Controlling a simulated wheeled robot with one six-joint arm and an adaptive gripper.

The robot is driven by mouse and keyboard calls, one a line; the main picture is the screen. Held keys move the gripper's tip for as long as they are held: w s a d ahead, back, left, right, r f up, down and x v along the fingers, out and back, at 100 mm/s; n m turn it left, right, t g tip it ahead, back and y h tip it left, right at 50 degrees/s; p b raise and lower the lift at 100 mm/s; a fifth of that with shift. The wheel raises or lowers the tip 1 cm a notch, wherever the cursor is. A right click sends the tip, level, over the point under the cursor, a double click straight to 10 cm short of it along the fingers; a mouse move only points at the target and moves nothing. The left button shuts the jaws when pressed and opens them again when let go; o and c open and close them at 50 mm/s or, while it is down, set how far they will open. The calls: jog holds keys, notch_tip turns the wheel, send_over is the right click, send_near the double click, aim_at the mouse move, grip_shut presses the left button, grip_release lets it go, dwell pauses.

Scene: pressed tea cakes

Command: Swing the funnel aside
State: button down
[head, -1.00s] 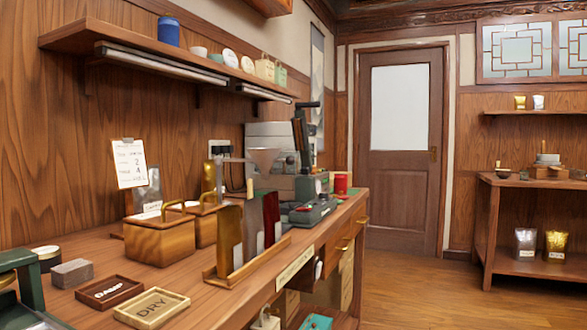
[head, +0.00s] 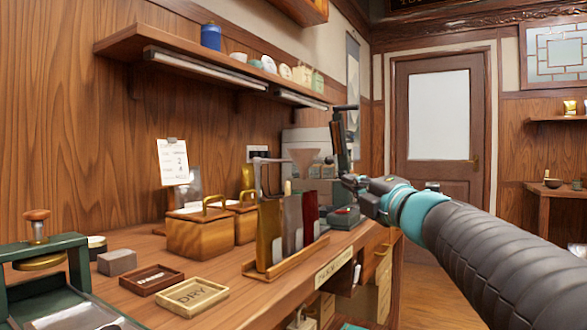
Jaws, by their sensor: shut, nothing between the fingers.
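My gripper (head: 348,181) is small in the head view, just right of and lower than the funnel. It is shut and holds nothing. It overlaps the dark lever machine (head: 341,140) in the picture; I cannot tell whether they touch.
A wooden rack (head: 262,270) of upright packets stands in front of the funnel. Lidded wooden boxes (head: 200,235) stand to its left. A DRY tray (head: 191,294) and a green press (head: 45,275) are nearer. A shelf (head: 130,48) runs above.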

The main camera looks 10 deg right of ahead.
jog(key=p, duration=0.1)
send_near(319, 160)
jog(key=w+a, duration=0.2)
jog(key=shift+w+d+r, duration=0.2)
jog(key=shift+w, duration=0.3)
jog(key=shift+w+d+r, duration=0.15)
jog(key=shift+w+d, duration=0.05)
jog(key=shift+w, duration=0.3)
jog(key=shift+w+p, duration=0.1)
jog(key=shift+p, duration=0.2)
